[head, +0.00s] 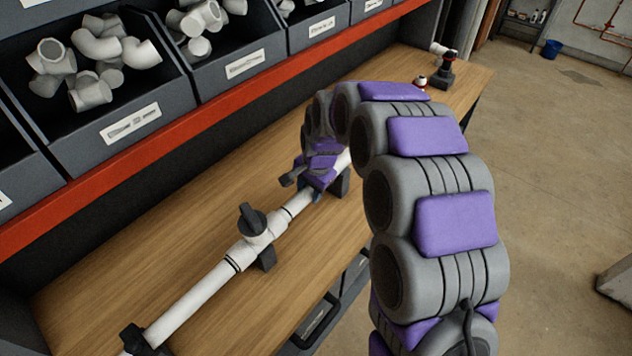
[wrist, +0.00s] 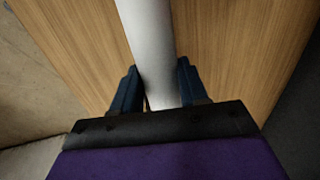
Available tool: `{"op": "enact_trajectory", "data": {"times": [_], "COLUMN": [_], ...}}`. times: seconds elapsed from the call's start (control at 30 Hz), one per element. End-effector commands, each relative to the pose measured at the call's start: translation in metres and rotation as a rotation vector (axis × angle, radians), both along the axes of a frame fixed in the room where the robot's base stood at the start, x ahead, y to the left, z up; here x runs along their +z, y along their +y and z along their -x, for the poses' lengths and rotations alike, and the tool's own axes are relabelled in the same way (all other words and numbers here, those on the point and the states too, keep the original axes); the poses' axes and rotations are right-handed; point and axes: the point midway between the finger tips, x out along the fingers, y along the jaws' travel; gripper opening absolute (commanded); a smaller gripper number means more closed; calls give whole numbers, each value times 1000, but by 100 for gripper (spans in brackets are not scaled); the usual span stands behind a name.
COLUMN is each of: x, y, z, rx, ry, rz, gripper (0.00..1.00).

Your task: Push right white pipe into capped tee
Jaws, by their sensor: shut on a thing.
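The right white pipe (head: 299,202) runs from the white tee (head: 262,236) up and right beneath my gripper. Its near end meets the tee's right opening; how deep it sits I cannot tell. The tee has a black cap (head: 252,217) on its upper branch. My gripper (head: 317,192) is shut around the right pipe, a short way right of the tee. In the wrist view the pipe (wrist: 148,42) passes between the two blue fingers (wrist: 157,88). My arm hides part of the pipe's far side.
A left white pipe (head: 190,301) joins the tee's other side and rests in a black clamp (head: 136,340). A black support (head: 341,184) stands under the right pipe. Bins of white fittings (head: 92,92) line the back behind a red rail (head: 150,142). The wooden bench (head: 130,270) is otherwise mostly clear.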

Motion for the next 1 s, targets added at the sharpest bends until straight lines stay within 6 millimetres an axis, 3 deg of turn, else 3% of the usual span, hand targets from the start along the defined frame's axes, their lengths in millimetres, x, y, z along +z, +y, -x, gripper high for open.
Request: {"op": "enact_trajectory", "data": {"times": [0.1,0.37,0.4,0.63,1.0], "x": [2,1,1,0,8], "y": [8,9,8,8,5], "z": [12,13,13,12,11], "rx": [2,-1,-1,-1,-2], "ry": [5,3,4,4,2], "rz": [1,-1,-2,0,-1], "gripper": [0,0,45,67,68]}}
